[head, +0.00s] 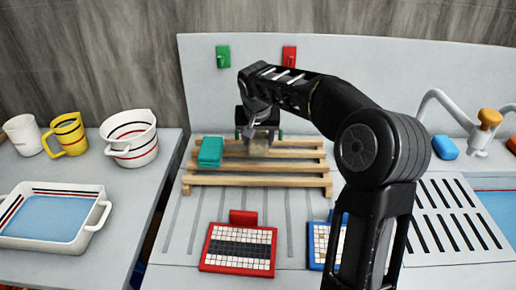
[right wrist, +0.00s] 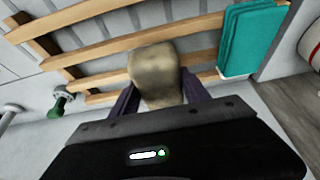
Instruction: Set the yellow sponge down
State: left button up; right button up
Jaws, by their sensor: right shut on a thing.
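The yellow sponge, a dull tan-yellow block (head: 259,147), is at the wooden slatted rack (head: 290,180), right of a teal block. It also shows in the right wrist view (right wrist: 156,70), between the purple-grey fingers and in front of the slats. My right gripper (head: 258,134) reaches down over the rack and is shut on the sponge. I cannot tell whether the sponge touches the slats. My left gripper is not in view.
The teal block (head: 210,152) lies on the rack's left part. Red (head: 238,248) and blue (head: 318,245) framed mosaic panels lie in front. A white basin (head: 50,215), yellow mug (head: 67,134) and striped pot (head: 130,138) stand left. A faucet (head: 478,135) and blue sponge (head: 445,148) are right.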

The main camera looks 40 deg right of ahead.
jog(key=shift+f, duration=1.8)
jog(key=shift+f, duration=0.25)
jog(key=o, duration=1.2)
jog(key=shift+r, duration=0.1)
jog(key=shift+r, duration=0.15)
jog(key=v, duration=1.2)
